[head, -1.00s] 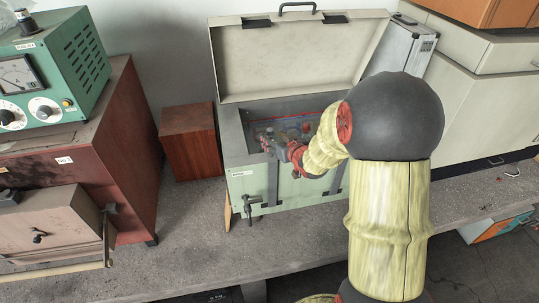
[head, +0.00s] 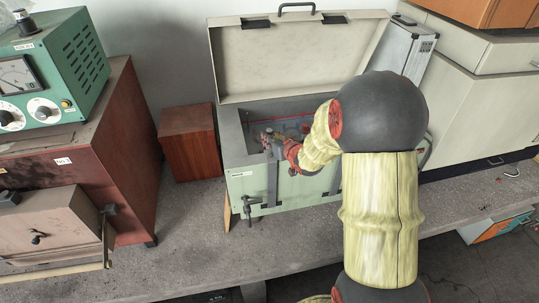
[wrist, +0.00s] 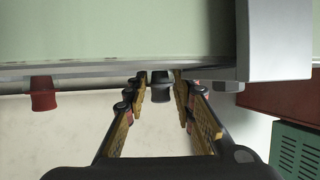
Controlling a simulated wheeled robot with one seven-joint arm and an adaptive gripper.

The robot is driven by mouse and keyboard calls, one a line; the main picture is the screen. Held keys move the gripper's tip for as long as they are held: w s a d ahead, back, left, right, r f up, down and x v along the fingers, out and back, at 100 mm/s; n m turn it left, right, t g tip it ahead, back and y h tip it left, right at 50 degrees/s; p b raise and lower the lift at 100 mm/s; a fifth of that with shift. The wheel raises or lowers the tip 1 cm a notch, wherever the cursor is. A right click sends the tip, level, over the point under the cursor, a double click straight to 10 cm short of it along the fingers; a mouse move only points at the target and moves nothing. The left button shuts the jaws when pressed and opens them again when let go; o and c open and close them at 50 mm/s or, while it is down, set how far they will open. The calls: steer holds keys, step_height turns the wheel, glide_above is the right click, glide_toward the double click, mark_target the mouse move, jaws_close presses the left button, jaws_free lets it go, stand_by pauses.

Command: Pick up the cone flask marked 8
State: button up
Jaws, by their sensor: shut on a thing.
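My gripper (head: 270,138) reaches over the front rim of the open pale green chest (head: 238,190). In the wrist view my gripper (wrist: 158,82) has its two fingers on either side of a dark, stopper-like top (wrist: 160,88) and is shut on it. I take this as the top of a cone flask; its body is hidden behind the chest wall, and no number 8 is readable. A red stopper-like top (wrist: 43,94) stands apart, to the left in the wrist view.
The chest's cream lid (head: 300,62) stands open behind. A small brown box (head: 188,142) and the green meter (head: 65,65) on a red-brown cabinet (head: 115,130) are at left. A silver case (head: 405,48) stands behind right. The bench front (head: 190,235) is clear.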

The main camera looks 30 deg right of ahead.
jaws_close()
stand_by(0.3)
steer(key=shift+r, duration=0.2)
